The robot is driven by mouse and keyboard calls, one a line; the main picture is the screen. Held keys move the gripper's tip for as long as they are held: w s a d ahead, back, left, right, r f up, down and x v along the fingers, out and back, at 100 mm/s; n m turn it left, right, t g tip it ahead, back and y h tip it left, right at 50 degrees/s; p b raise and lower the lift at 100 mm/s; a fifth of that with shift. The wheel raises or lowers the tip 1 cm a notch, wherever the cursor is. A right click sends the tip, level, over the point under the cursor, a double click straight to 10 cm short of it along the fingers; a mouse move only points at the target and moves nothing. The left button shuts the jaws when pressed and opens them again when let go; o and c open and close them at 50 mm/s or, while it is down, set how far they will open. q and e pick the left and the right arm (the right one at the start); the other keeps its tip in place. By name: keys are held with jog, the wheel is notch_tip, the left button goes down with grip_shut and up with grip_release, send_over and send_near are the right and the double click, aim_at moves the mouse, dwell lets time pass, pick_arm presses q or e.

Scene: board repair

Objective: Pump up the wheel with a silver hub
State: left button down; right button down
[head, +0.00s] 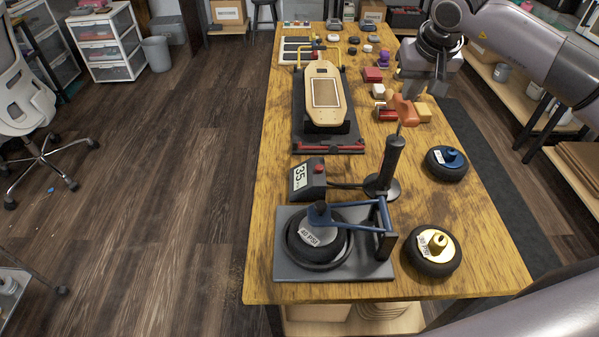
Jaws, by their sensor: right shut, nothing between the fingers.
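A black wheel (300,252) with a white label lies on the grey pump stand (290,272), under a blue lever arm (350,226). A gauge box (308,180) reads about 35 and has a red button. My right gripper (412,93) is shut and empty, at or just above the handle; I cannot tell if they touch. My left gripper is not in view.
A gold-hubbed wheel (433,264) and a blue-hubbed wheel (446,171) lie on the right side of the wooden table (470,225). A skateboard deck (322,94) rests on a dark stand behind. Several small blocks lie near the right gripper.

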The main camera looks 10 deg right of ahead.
jog(key=shift+s+f+b, duration=0.1)
jog(key=shift+f+b, duration=2.2)
jog(key=shift+f, duration=1.4)
notch_tip(320, 180, up, 7)
jog(key=p, duration=0.5)
jog(key=shift+r+p, duration=0.15)
jog(key=shift+p, duration=0.2)
